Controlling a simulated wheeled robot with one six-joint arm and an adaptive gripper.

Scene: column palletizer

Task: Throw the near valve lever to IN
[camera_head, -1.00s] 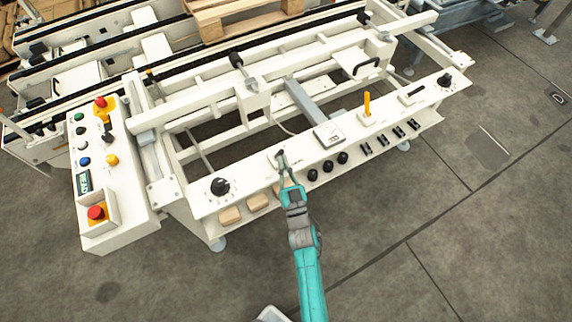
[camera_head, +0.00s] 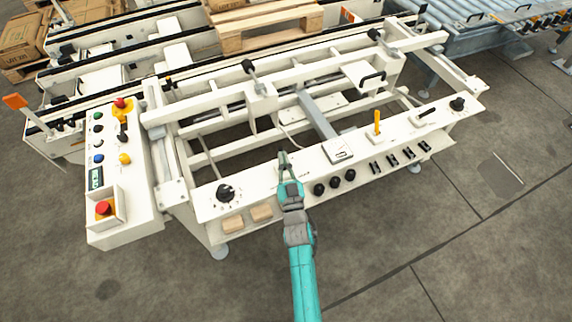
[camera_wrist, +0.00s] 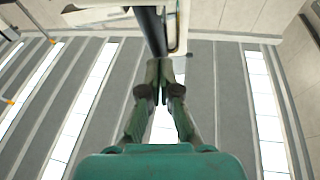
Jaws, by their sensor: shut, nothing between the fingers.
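The white control panel (camera_head: 262,187) runs along the front of the machine. My gripper (camera_head: 285,160) is over its left-middle part, fingers shut and empty. A dark lever-like bar (camera_wrist: 153,30) rises just beyond my shut fingertips (camera_wrist: 160,70) in the wrist view; I take it for the near valve lever. In the head view it is mostly hidden by my gripper. I cannot tell whether the fingers touch it. A similar black lever (camera_head: 426,112) lies on a plate farther right. Which end is IN is not readable.
A black rotary knob (camera_head: 226,193) is left of my gripper. Several round black knobs (camera_head: 334,182), a gauge box (camera_head: 338,150) and an orange lever (camera_head: 377,122) are to its right. A button box (camera_head: 104,172) stands at the left. The floor in front is clear.

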